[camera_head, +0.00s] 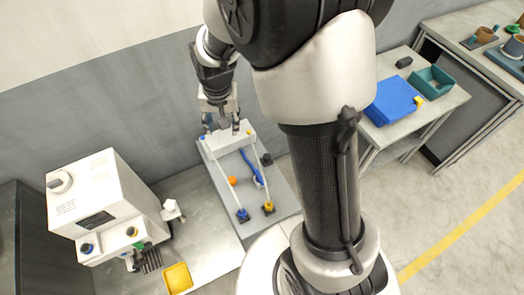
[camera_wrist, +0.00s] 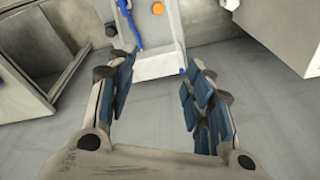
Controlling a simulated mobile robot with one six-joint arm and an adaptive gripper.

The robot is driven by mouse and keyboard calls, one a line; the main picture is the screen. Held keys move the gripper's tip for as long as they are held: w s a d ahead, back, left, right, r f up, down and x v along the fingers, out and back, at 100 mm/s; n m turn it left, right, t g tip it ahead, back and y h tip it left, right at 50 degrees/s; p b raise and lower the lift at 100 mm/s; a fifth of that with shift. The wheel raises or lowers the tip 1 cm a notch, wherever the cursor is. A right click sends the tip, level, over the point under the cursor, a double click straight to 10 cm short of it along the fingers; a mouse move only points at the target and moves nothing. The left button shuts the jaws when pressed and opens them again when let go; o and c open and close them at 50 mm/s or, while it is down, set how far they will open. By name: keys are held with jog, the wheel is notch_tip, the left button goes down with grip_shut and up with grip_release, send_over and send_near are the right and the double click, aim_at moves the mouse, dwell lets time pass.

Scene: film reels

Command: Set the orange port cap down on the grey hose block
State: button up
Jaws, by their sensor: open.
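The orange port cap (camera_head: 232,181) lies on a light grey board, left of a blue hose; it also shows at the top edge of the wrist view (camera_wrist: 158,8). A pale grey block (camera_head: 226,146), which seems to be the hose block, stands at the board's far end with a blue and a yellow port. In the wrist view the block (camera_wrist: 158,67) shows ahead of the fingers. My gripper (camera_head: 221,128) is over or just behind the block, apart from the cap. In the wrist view my gripper (camera_wrist: 158,88) is open, with nothing between its fingers.
A white machine (camera_head: 105,205) and a yellow tray (camera_head: 178,278) are at left.

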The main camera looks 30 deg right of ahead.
jog(key=s+r+n+t, duration=0.2)
jog(key=s+r+n, duration=0.1)
jog(key=s+r, duration=1)
jog(key=s+r+n, duration=0.2)
jog(key=s+r, duration=0.1)
jog(key=s, duration=0.7)
jog(key=shift+s+d+r+t, duration=0.2)
jog(key=shift+s+r+t, duration=0.1)
jog(key=shift+t, duration=0.1)
jog(key=shift+w, duration=0.1)
